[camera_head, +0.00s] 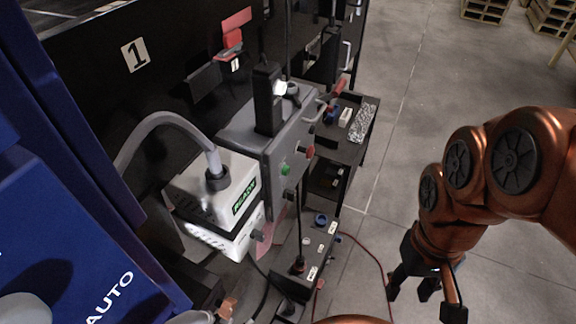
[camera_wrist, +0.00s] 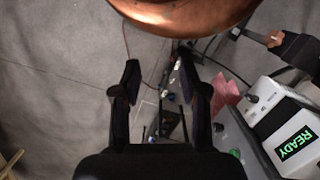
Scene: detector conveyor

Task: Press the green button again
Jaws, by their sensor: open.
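The green button (camera_head: 285,169) is a small round knob on the front face of a grey control box (camera_head: 290,145). A red button (camera_head: 310,152) sits up and to the right of it on the same face. My gripper (camera_head: 424,296) hangs low at the right in the head view, over the floor and well apart from the box. It is open and empty. In the wrist view my gripper (camera_wrist: 160,68) shows two spread dark fingers with nothing between them.
A white device with a lit READY display (camera_head: 245,197) stands left of the box; the display also shows in the wrist view (camera_wrist: 297,142). A black shelf (camera_head: 345,145) holds small items behind. A red cable (camera_head: 375,258) lies on the floor. Open floor lies right.

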